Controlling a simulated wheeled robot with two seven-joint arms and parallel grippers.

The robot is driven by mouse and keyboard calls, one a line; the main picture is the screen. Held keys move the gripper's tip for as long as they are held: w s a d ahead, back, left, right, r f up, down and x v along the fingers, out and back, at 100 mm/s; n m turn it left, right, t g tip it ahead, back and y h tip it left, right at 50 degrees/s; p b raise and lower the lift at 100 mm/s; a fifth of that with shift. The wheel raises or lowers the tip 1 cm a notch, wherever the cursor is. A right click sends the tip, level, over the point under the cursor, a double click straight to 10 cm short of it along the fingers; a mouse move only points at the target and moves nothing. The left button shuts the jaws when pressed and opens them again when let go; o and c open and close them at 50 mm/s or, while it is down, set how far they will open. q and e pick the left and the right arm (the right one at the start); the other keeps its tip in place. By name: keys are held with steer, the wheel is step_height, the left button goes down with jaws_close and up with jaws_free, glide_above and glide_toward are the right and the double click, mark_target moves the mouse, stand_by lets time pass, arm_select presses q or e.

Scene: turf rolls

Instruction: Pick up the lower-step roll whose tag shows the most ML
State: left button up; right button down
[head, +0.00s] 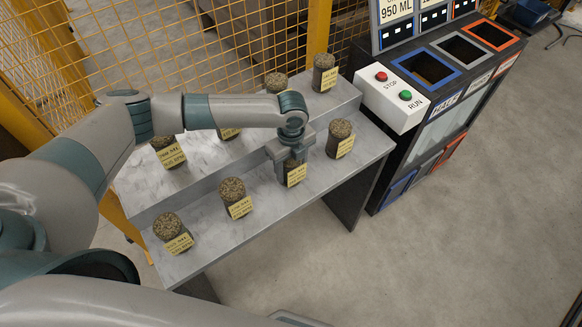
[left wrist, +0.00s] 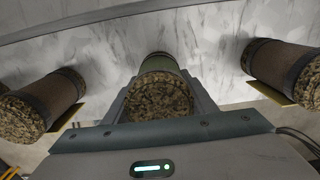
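Several upright turf rolls with yellow tags stand along the lower step: one at the near left (head: 168,228), one right of it (head: 233,192), one at my left gripper and one at the far right (head: 340,138). Their tags show ML lines too small to read surely. My left gripper (head: 291,165) points down with its fingers on both sides of the third roll (head: 293,174). In the left wrist view that roll (left wrist: 158,97) lies between the fingers; I cannot tell whether they press on it. It appears to stand on the step. My right gripper is not in view.
Neighbouring rolls show on the left (left wrist: 42,100) and right (left wrist: 285,70) in the wrist view. The upper step (head: 300,100) holds more rolls. A white STOP/RUN box (head: 391,97) and framed bins (head: 427,68) stand right; yellow mesh fencing (head: 150,45) is behind.

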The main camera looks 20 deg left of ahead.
mark_target(293, 161)
arm_select(q)
steer(key=c, duration=0.7)
steer(key=shift+c, duration=0.2)
steer(key=shift+r, duration=0.1)
steer(key=shift+r, duration=0.35)
steer(key=r+b, duration=0.2)
steer(key=r, duration=0.1)
steer(key=shift+w+d+r, duration=0.1)
steer(key=shift+d+r, duration=0.05)
steer(key=shift+d, duration=0.05)
steer(key=d+r+b, duration=0.3)
steer(key=d+r, duration=0.4)
steer(key=d, duration=0.4)
steer(key=shift+s+d+b, duration=0.15)
steer(key=shift+s+b, duration=0.15)
steer(key=shift+b, duration=0.05)
